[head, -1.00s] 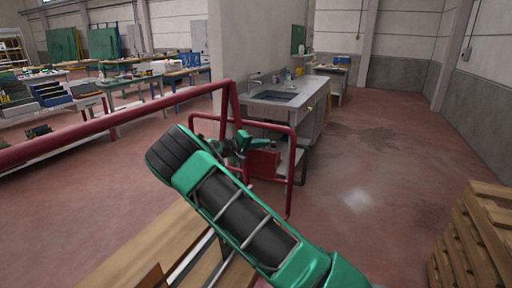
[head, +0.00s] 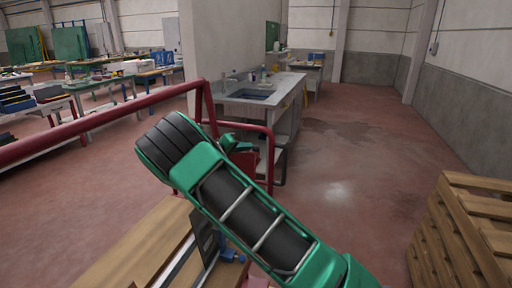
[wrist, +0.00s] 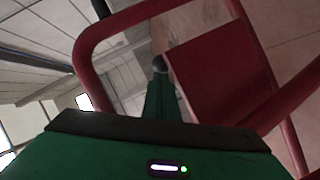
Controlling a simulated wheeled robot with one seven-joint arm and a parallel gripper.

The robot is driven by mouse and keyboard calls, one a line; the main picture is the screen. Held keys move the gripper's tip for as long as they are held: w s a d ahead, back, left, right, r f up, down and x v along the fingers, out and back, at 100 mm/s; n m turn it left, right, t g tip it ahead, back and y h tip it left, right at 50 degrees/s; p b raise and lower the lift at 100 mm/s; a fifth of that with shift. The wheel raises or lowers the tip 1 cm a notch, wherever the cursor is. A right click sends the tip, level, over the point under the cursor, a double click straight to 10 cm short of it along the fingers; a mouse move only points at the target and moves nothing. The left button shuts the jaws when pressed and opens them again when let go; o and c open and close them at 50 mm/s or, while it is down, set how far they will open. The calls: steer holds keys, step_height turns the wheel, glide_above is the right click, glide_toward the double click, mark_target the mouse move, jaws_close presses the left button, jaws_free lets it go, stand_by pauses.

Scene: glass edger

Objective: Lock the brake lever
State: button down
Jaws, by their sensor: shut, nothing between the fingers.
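I cannot pick out the brake lever for certain in either view. A red tubular frame (head: 268,158) with a red panel (wrist: 215,75) stands ahead of me; the panel is partly hidden behind my arm in the head view. My gripper (wrist: 160,65) is shut and empty, its dark tip pointing toward the space inside the frame, beside the panel's left edge. In the head view my gripper (head: 230,141) is small and mostly covered by my green arm. Whether it touches the frame I cannot tell.
A long red rail (head: 95,122) crosses the left side. A wooden surface (head: 135,250) lies low in front, with a dark plate (head: 205,235) on it. Stacked wooden pallets (head: 455,235) stand at right. A sink counter (head: 265,85) is behind the frame. The floor at centre right is clear.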

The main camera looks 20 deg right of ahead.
steer(key=shift+s+f, duration=0.1)
stand_by(0.4)
steer(key=v, duration=1)
